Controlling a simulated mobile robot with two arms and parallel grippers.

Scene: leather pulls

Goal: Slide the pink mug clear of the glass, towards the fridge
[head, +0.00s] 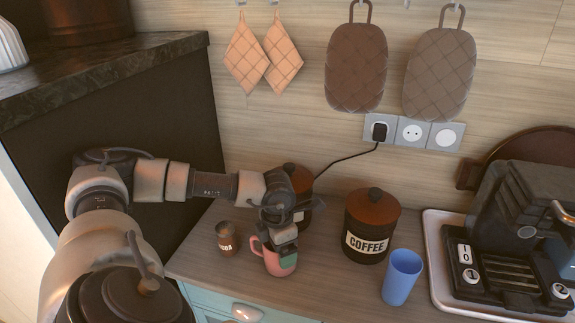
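The pink mug (271,264), with a green patch, stands upright on the wooden counter, its handle on the left. My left gripper (284,246) points down at the mug's rim and covers part of its top. Whether its fingers are open or shut on the mug cannot be made out. A blue glass (401,279) stands upright to the right of the mug, with a clear gap between them. No fridge can be made out for sure; a tall dark-sided unit (130,130) stands at the left. My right gripper is not in view.
A small brown cocoa tin (227,240) stands just left of the mug. A dark canister (303,192) is behind my gripper. The coffee canister (371,230) stands behind the glass, and a tray (440,285) with a black machine is at the right. Bare counter (335,285) lies between mug and glass.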

